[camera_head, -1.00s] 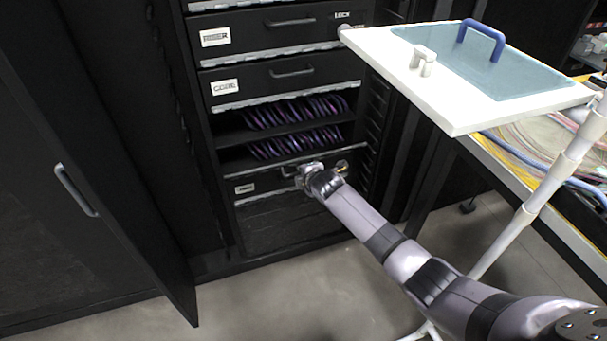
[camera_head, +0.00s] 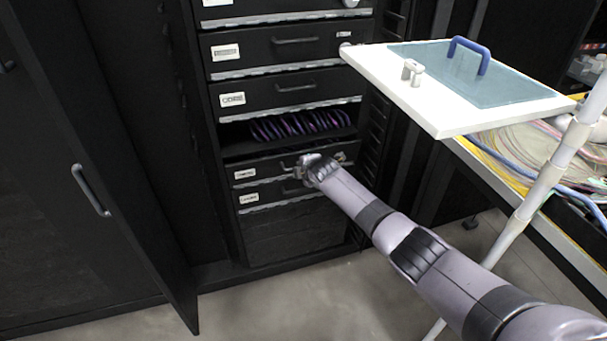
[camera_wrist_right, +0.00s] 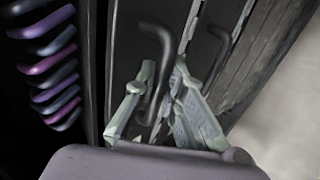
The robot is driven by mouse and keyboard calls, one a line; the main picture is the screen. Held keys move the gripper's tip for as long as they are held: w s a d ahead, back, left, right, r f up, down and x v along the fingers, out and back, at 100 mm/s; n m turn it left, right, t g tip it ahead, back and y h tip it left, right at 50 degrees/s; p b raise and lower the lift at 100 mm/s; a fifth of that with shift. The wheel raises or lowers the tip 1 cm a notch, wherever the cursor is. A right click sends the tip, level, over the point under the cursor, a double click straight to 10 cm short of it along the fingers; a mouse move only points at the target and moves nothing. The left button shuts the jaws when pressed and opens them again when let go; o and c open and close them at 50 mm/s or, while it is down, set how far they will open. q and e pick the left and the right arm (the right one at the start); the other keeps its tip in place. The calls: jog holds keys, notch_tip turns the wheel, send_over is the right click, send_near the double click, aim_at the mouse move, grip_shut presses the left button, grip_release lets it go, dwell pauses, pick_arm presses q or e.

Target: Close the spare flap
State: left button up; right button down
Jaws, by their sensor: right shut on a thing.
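The dark cabinet flap (camera_head: 268,171), with a small white label too small to read, sits below the one open shelf. I take it for the spare flap. My right gripper (camera_head: 318,164) is at its front and shut on its handle. In the right wrist view, the fingers (camera_wrist_right: 165,92) close around the dark bar handle (camera_wrist_right: 153,50). The flap stands about upright and covers the lower shelf opening; I cannot tell if it is fully seated. My left gripper is not in view.
Purple coils (camera_head: 300,124) show on the open shelf above. Another flap (camera_head: 275,193) with a handle is just below. A cabinet door (camera_head: 100,150) stands open at left. A white stand top (camera_head: 440,118) with a blue-handled clear cover is at right.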

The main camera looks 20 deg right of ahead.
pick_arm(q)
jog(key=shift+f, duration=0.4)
pick_arm(e)
jog(key=shift+w+r, duration=0.25)
jog(key=shift+w, duration=0.05)
jog(key=c, duration=1.9)
grip_release()
jog(key=shift+c, duration=0.2)
jog(key=shift+f, duration=0.1)
jog(key=v, duration=1.2)
